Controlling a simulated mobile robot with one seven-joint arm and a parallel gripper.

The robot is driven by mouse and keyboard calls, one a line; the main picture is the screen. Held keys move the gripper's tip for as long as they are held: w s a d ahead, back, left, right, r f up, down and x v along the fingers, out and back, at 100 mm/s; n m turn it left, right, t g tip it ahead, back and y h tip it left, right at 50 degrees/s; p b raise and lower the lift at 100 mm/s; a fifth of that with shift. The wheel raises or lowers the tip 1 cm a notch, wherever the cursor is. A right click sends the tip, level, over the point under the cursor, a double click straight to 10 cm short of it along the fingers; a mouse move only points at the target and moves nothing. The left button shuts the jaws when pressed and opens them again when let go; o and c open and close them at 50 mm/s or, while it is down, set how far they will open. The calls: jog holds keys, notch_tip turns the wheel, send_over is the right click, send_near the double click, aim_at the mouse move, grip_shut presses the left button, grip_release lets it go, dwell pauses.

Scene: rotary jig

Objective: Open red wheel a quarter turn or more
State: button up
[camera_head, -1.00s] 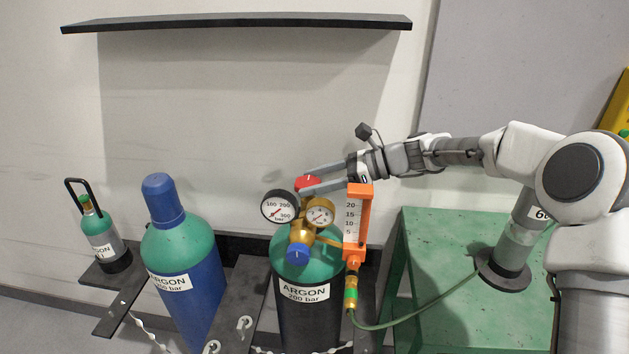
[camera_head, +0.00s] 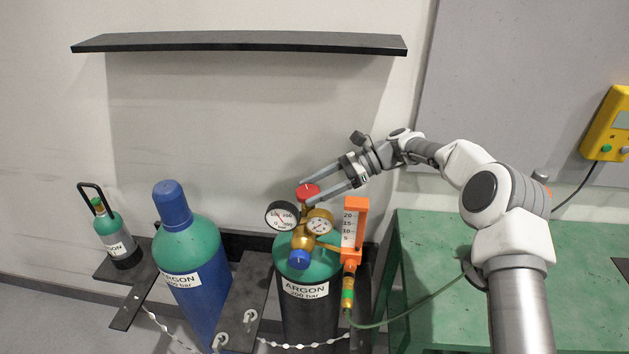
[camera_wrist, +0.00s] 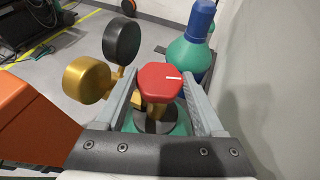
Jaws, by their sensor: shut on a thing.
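The red wheel (camera_head: 307,192) sits on top of the valve of the middle argon cylinder (camera_head: 305,318), which has a green shoulder and a dark body. In the wrist view the red wheel (camera_wrist: 160,82) lies between my two fingers, with a white mark on its top pointing right. My gripper (camera_head: 322,190) reaches in from the right and is shut on the wheel, one finger on each side. In the head view the near finger hides part of the wheel.
Two gauges (camera_head: 320,221) and a blue knob (camera_head: 299,259) sit just below the wheel. An orange flowmeter (camera_head: 352,230) stands close on the right, with a green hose. A blue cylinder (camera_head: 197,290) stands left. A black shelf (camera_head: 240,41) hangs above.

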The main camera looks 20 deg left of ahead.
jog(key=shift+r, duration=0.1)
dwell(0.3)
jog(key=o, duration=1.4)
jog(key=shift+c, duration=0.2)
jog(key=shift+f+b, duration=0.2)
jog(key=shift+b, duration=0.4)
